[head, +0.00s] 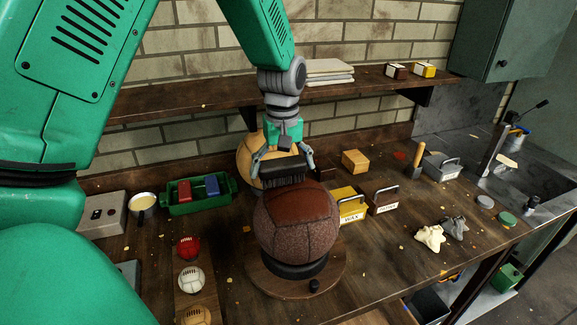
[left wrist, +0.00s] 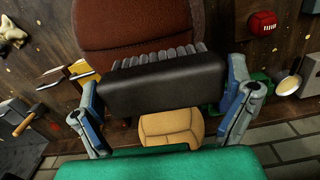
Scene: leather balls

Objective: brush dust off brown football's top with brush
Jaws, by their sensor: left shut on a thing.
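The brown football (head: 297,225) sits in a dark ring on a round wooden base (head: 335,282) at the middle of the bench. Its upper panel looks smooth reddish brown; its front looks rougher and speckled. My left gripper (head: 284,165) is shut on the black brush (head: 283,174), just above and behind the ball's top. In the left wrist view, the fingers hold the brush (left wrist: 165,88) at its two ends, and its grey bristles face the football (left wrist: 130,22). I cannot tell whether the bristles touch the leather. My right gripper is not in view.
A tan ball (head: 246,160) stands close behind the gripper. A green tray (head: 206,205) is on the left, and yellow (head: 350,211) and brown (head: 384,204) boxes on the right. Small balls (head: 190,280) line the front left.

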